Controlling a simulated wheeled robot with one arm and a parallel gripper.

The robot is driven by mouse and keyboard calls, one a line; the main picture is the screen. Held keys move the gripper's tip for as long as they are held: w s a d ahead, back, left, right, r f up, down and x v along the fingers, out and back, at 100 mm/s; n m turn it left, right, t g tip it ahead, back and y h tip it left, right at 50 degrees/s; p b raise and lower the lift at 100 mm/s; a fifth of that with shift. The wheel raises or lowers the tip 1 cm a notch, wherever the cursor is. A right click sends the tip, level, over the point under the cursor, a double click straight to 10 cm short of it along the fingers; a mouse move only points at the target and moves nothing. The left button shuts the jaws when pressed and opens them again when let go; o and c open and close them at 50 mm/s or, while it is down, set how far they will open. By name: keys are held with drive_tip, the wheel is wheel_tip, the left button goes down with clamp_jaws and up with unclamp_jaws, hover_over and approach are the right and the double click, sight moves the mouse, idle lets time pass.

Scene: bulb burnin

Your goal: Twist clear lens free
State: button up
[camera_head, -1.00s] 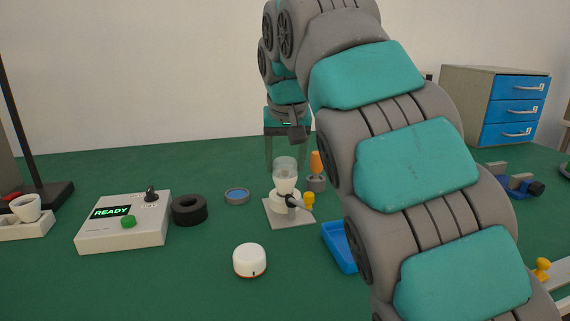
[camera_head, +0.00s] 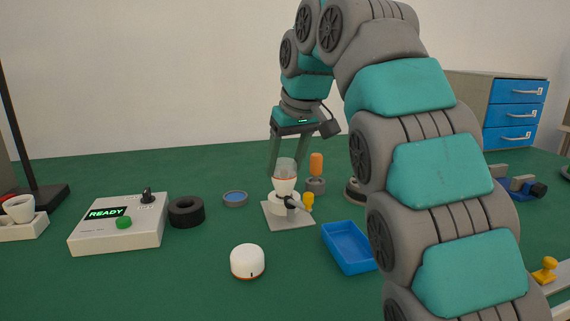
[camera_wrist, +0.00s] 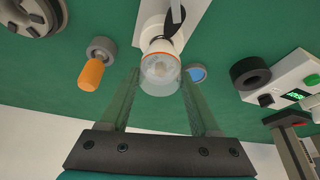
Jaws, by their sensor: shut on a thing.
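The clear lens (camera_head: 285,165) is a see-through cup on top of a white lamp body (camera_head: 284,187), which stands upright in a small holder on a grey plate (camera_head: 271,219). In the wrist view the lens (camera_wrist: 160,76) sits at the lamp's end, beside a thin orange ring. My gripper (camera_head: 287,167) reaches down from above with one translucent green finger on each side of the lens, and is shut on it. A dark clamp with a yellow knob (camera_head: 308,201) is at the lamp's front. Exact finger contact is hard to see.
A tester (camera_head: 118,224) reading READY and a black ring (camera_head: 186,212) lie left. A white puck (camera_head: 247,261) is in front, a blue tray (camera_head: 347,249) to the right. An orange-topped peg (camera_head: 316,165) stands close behind the lamp. A blue-centred disc (camera_head: 235,199) lies left of it.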

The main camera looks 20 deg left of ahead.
drive_tip(key=shift+r+n+y, duration=0.1)
drive_tip(key=shift+n+y, duration=0.2)
drive_tip(key=shift+n, duration=0.7)
drive_tip(key=shift+n+g+p, duration=0.3)
drive_tip(key=shift+n+g, duration=0.1)
drive_tip(key=shift+n, duration=0.1)
drive_tip(key=o, duration=1.4)
drive_tip(key=shift+c, duration=0.2)
